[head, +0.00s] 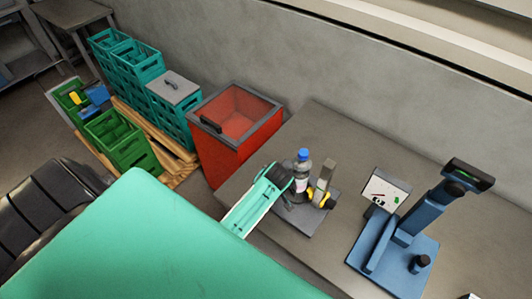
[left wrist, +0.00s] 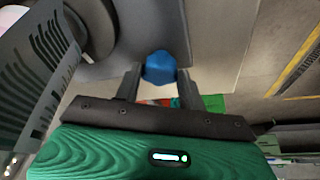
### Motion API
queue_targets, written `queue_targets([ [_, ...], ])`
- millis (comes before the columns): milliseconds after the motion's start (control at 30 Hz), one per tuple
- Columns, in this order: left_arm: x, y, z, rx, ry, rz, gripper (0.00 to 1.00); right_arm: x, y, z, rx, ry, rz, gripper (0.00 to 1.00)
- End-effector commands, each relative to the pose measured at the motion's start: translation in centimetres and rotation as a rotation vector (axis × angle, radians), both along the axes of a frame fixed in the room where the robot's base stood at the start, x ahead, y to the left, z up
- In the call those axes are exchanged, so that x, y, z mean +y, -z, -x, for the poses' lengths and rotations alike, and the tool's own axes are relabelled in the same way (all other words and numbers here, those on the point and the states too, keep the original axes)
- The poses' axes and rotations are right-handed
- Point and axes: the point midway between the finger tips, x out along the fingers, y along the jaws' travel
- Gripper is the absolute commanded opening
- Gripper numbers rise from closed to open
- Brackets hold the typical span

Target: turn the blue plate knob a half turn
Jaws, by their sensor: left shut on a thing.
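The bottle stands on a grey plate (head: 300,220) beside a grey post (head: 325,175) and a yellow part. A separate blue base plate (head: 390,260) carries a dark knob (head: 421,262), with no gripper near it. My right gripper is not in view.
A blue stand (head: 425,205) with a white panel (head: 386,190) is on the right of the grey table (head: 350,140). A red bin (head: 235,135) stands left of the table, with green crates (head: 120,140) beyond it. A wall runs behind.

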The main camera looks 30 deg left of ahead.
Motion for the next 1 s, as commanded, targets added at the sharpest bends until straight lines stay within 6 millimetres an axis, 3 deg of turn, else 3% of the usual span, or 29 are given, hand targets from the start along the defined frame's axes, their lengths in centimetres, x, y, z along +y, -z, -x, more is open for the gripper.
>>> queue_targets([
  [700, 0.01, -0.07, -0.14, -0.003, -0.080, -0.001, 0.17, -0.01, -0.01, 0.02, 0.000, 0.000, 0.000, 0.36],
  [733, 0.01, -0.07, -0.14, -0.003, -0.080, -0.001, 0.42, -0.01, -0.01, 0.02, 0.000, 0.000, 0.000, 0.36],
  [833, 0.01, -0.05, -0.13, -0.002, -0.079, -0.001, 0.62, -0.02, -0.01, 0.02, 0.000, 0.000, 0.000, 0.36],
  [1000, -0.01, -0.03, -0.11, -0.001, -0.080, -0.001, 0.62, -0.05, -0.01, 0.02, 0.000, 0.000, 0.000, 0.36],
])
